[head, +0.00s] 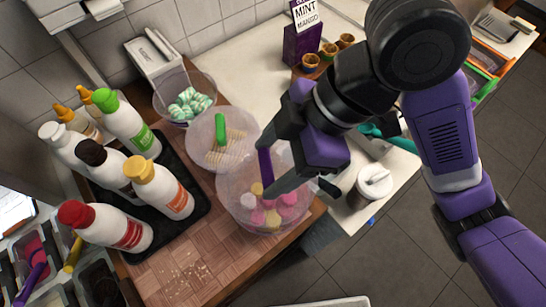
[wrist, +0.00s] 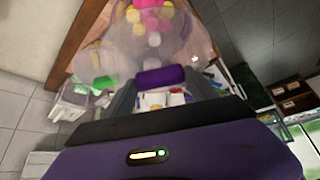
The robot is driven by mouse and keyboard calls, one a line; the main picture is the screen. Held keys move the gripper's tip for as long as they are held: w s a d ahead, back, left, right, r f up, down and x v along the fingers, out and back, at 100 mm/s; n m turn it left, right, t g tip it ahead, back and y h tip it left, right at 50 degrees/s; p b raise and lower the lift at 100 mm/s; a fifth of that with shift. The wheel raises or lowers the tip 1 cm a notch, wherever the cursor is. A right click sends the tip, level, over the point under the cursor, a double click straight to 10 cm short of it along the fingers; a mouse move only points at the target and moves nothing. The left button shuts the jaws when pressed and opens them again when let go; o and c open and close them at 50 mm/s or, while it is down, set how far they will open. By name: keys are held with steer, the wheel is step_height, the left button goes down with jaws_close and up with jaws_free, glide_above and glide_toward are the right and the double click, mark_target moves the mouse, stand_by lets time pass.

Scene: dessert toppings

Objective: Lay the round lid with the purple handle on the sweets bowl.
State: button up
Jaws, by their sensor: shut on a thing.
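The sweets bowl (head: 232,214) is clear and holds pink, yellow and pale sweets, near the front right of the wooden board. My gripper (head: 266,180) is above this bowl, pointing down. It is shut on the purple handle (head: 265,165) of the round lid; the handle also shows between the grey fingers in the wrist view (wrist: 160,76). The lid (wrist: 192,48) is see-through, and the sweets show past it in the wrist view. In the head view my gripper and arm hide part of the lid and bowl. I cannot tell whether lid and rim touch.
A bowl under a green-handled lid (head: 220,140) stands close behind left. A bowl of green-white sweets (head: 188,103) is farther back. Several sauce bottles (head: 130,190) stand on a black tray at left. A white-lidded jar (head: 371,186) stands at right. The board's front is clear.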

steer(key=shift+f+b, duration=3.25)
steer(key=shift+f, duration=0.55)
steer(key=shift+d+f+b, duration=0.1)
steer(key=shift+f+b, duration=0.4)
steer(key=shift+f, duration=0.05)
steer(key=o, duration=1.5)
steer(key=shift+r, duration=0.1)
steer(key=shift+r+p, duration=3.15)
steer(key=shift+r, duration=0.35)
